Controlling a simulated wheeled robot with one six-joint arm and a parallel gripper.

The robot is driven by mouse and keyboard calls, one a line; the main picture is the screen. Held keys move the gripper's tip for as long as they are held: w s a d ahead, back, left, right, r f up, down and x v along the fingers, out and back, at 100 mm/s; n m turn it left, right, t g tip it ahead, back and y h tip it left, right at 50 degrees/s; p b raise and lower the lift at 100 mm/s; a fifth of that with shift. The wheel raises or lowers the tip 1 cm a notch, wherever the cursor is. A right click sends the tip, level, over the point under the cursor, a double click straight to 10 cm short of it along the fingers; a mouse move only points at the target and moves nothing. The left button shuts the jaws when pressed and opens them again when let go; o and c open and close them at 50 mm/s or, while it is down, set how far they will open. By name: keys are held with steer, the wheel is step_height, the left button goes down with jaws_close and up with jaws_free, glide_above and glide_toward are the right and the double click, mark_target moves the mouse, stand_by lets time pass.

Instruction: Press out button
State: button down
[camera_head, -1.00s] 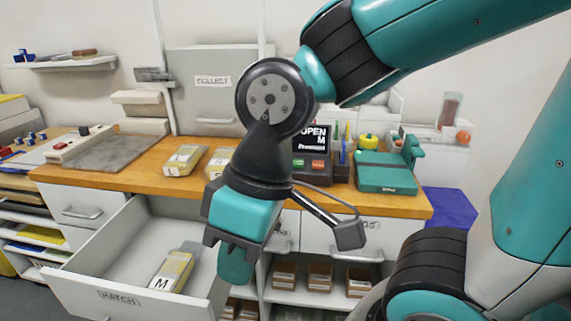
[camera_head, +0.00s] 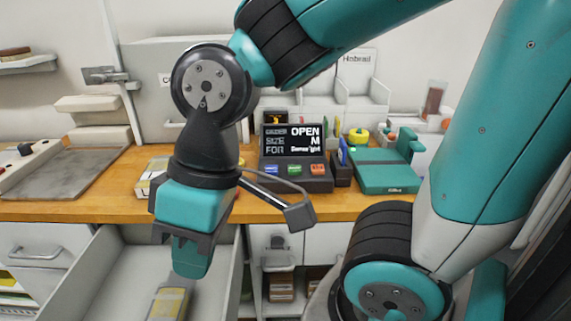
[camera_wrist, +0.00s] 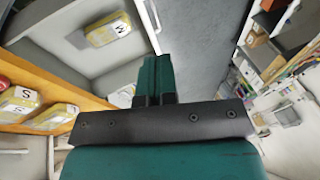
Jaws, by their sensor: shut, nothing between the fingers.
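A dark console (camera_head: 290,186) stands on the wooden counter, right of my gripper. Its screen (camera_head: 292,139) reads OPEN, SIZE M and a FOR line too small to read surely. Below the screen are a blue button (camera_head: 270,170), a green button (camera_head: 294,169) and a red button (camera_head: 318,169). Their labels are too small to read, so I cannot tell which is the out button. My gripper (camera_head: 190,265) is shut and empty, pointing down over the open drawer and apart from the console. Its shut fingers also show in the wrist view (camera_wrist: 155,75).
The drawer (camera_head: 88,272) under the counter (camera_head: 110,208) is open. A pack (camera_head: 168,302) lies inside; it is marked M in the wrist view (camera_wrist: 108,30). Packs marked S (camera_wrist: 20,102) lie on the counter. A teal device (camera_head: 385,178) stands right of the console.

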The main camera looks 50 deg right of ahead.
steer(key=w+d+r+m+h+p, duration=0.1)
steer(key=w+d+r+p, duration=0.1)
steer(key=w+d+p, duration=0.35)
steer(key=g+h+p, duration=0.2)
steer(key=h+p, duration=1)
steer(key=p, duration=0.7)
glide_above(295, 169)
step_height(295, 169, down, 3)
steer(key=shift+d+r, duration=0.1)
step_height(295, 169, down, 9)
steer(key=b, duration=0.7)
steer(key=shift+r, duration=0.1)
steer(key=shift+f+b, duration=0.35)
steer(key=shift+f, duration=0.05)
